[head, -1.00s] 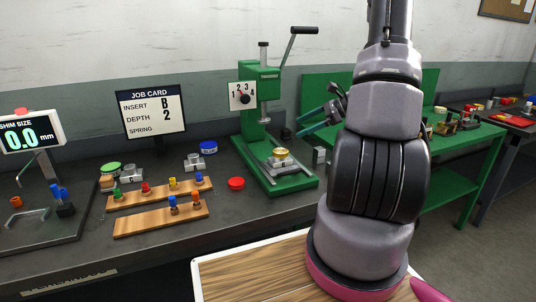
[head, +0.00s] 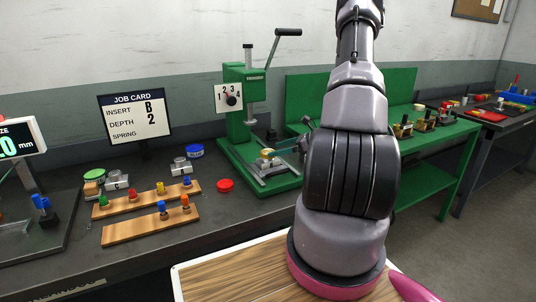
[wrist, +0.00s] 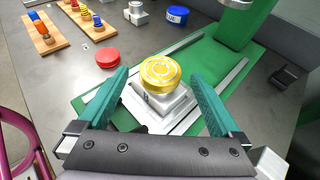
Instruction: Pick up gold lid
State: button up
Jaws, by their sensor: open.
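The gold lid (wrist: 160,73) sits on top of a small metal block (wrist: 160,102) on the green press base. In the wrist view my gripper (wrist: 160,92) is open, with one teal finger on each side of the lid and block. Gaps show between the fingers and the lid, and nothing is held. In the head view my arm hides part of the green bench behind it.
The green press (head: 240,110) with its lever stands close behind the lid. A red lid (wrist: 108,58) and a blue lid (wrist: 177,15) lie nearby. Wooden racks (head: 150,222) with coloured pegs are to the left. A job card (head: 136,115) shows insert B, depth 2.

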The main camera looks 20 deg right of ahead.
aim_at(267, 151)
jog(key=x, duration=0.3)
jog(key=shift+w+f, duration=0.15)
jog(key=shift+f, duration=0.05)
jog(key=shift+c, duration=0.3)
jog(key=c, duration=1.3)
jog(key=shift+r, duration=0.15)
